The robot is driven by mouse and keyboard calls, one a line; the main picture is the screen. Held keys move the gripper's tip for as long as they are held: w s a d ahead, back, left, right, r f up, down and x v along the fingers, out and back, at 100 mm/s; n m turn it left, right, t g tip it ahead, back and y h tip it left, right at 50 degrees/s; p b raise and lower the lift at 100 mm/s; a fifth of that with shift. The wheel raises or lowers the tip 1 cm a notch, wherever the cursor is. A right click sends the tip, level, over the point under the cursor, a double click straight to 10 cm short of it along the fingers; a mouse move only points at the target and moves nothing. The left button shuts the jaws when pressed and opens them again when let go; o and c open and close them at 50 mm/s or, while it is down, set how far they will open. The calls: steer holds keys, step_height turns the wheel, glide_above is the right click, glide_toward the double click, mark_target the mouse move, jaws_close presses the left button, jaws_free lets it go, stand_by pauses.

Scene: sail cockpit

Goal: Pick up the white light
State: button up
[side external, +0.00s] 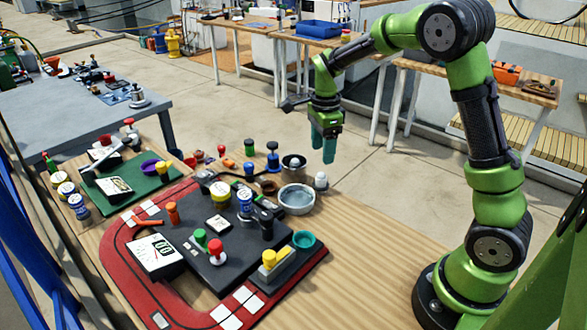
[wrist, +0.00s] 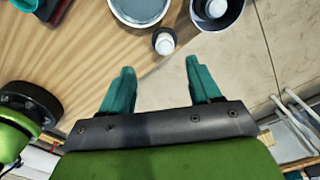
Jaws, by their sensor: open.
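A small white round-topped light (side external: 321,180) stands on the wooden table, just right of a grey bowl (side external: 297,199). In the wrist view the light (wrist: 164,42) shows beside the bowl's rim, ahead of the gap between my fingers. A second white rounded piece (side external: 295,163) sits inside a dark cup (side external: 287,168) behind the bowl; it also shows in the wrist view (wrist: 214,9). I cannot tell for certain which one is the named light. My gripper (side external: 323,148) has teal fingers, open and empty, above the table's far edge. Its fingertips (wrist: 160,68) touch nothing.
A black board with a red border (side external: 120,255) carries several coloured knobs and buttons left of the bowl. A teal cup (side external: 304,239) stands near it. A green mat (side external: 160,190) lies further left. The table's right part (side external: 370,260) is bare wood.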

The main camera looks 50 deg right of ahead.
mark_target(321, 173)
step_height(321, 173, down, 6)
steer(key=f, duration=0.5)
steer(key=shift+w+d, duration=0.25)
steer(key=shift+d, duration=0.1)
steer(key=c, duration=0.8)
